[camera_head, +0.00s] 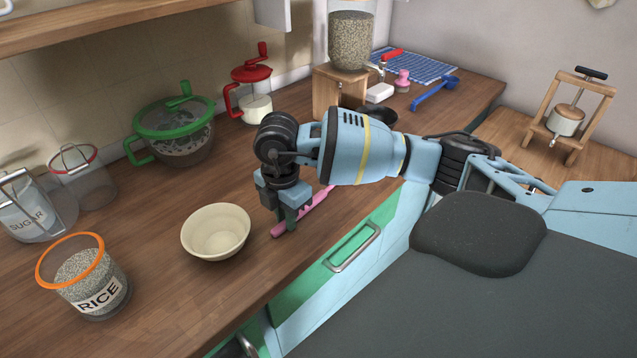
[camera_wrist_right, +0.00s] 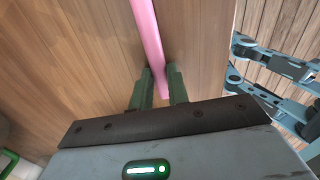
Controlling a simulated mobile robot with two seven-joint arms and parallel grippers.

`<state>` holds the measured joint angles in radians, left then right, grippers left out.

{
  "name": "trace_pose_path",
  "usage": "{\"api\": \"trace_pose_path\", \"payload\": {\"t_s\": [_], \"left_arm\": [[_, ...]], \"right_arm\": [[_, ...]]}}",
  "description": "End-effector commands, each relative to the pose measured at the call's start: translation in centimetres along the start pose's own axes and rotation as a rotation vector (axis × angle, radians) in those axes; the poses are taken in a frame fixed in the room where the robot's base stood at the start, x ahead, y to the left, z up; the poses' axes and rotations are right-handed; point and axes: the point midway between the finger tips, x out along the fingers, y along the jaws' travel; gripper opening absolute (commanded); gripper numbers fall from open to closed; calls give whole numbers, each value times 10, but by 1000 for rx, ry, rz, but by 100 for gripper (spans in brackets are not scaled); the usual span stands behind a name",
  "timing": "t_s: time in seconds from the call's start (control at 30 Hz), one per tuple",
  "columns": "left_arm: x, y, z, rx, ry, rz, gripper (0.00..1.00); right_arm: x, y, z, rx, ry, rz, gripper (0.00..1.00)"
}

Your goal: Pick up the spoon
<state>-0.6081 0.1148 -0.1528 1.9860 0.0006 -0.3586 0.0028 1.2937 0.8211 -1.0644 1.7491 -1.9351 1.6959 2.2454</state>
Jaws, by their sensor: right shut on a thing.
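The pink spoon (camera_head: 310,205) lies along the front edge of the wooden counter, right of the cream bowl. My right gripper (camera_head: 285,222) points down over its near end and is shut on it, low at the counter top. In the right wrist view the long pink handle (camera_wrist_right: 149,35) runs between the two fingers of my right gripper (camera_wrist_right: 160,85). The spoon's far part is hidden behind my right arm in the head view, so I cannot see its bowl. My left gripper is not in view.
The cream bowl (camera_head: 216,231) stands close left of my gripper. The rice jar (camera_head: 92,282), sugar jar (camera_head: 30,212), green-lidded bowl (camera_head: 178,135) and red-lidded jar (camera_head: 253,100) stand further left and back. A blue utensil (camera_head: 435,93) lies at the back right. The counter's front edge is close.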

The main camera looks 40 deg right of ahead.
Motion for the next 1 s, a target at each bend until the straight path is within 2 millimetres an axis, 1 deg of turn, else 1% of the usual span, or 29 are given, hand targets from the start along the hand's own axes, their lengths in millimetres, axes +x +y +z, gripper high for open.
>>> {"api": "trace_pose_path", "payload": {"t_s": [0.37, 0.53, 0.67, 0.77, 0.87, 1.0], "left_arm": [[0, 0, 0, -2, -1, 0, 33], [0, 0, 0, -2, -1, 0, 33], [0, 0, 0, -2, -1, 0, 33], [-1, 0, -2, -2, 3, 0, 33], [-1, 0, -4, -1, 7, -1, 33], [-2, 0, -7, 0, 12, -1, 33]], "right_arm": [[-3, 0, 0, 0, 0, 1, 0], [-16, 1, 0, 0, 0, 3, 0], [-35, 1, 0, 0, 1, 3, 0], [-38, -12, -12, -6, 1, 1, 0], [-40, -30, -27, -7, 1, 1, 0], [-43, -59, -52, -8, 1, 1, 0]]}}
